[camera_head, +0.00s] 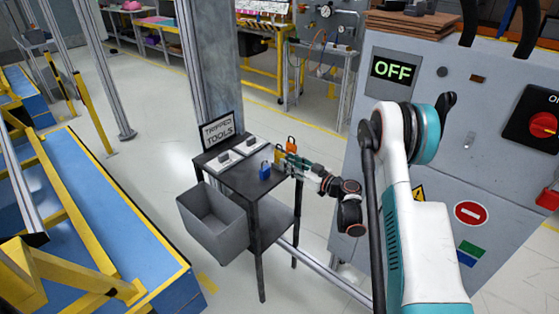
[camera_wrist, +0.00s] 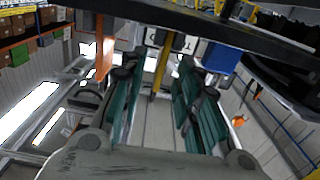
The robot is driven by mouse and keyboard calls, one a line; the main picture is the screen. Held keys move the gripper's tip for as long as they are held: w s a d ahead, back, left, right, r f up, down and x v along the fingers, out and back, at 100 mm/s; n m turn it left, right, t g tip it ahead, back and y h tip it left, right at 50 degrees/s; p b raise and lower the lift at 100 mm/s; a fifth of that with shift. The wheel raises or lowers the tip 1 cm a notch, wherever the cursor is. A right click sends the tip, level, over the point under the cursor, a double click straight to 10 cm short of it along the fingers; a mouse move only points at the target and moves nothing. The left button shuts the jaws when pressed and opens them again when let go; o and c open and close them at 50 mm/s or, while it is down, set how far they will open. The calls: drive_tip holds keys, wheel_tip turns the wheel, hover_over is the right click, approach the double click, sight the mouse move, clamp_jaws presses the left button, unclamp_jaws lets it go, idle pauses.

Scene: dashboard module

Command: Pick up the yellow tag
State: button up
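The yellow tag (camera_wrist: 161,66) shows in the wrist view as a narrow upright strip between my two teal fingers. In the head view it is a small yellow patch (camera_head: 280,154) at the right side of the small black table (camera_head: 240,180), partly hidden by my gripper. My gripper (camera_head: 294,162) is at the table's right edge. In the wrist view my gripper (camera_wrist: 156,80) is open, with a gap between the fingers and the tag. A blue padlock (camera_head: 265,170) and an orange padlock (camera_head: 291,144) stand close to the tag.
A "TRIPPED TOOLS" sign (camera_head: 218,130) and two white cards with dark items stand on the table. A grey bin (camera_head: 212,214) hangs at its front left. A grey cabinet (camera_head: 400,76) showing "OFF" is on the right. A blue and yellow conveyor (camera_head: 95,200) is on the left.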

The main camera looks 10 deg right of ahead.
sight(279, 158)
drive_tip(key=b+x, duration=0.2)
drive_tip(key=x, duration=0.3)
drive_tip(key=shift+f, duration=0.1)
drive_tip(key=shift+w+a, duration=0.2)
drive_tip(key=shift+c, duration=0.2)
clamp_jaws()
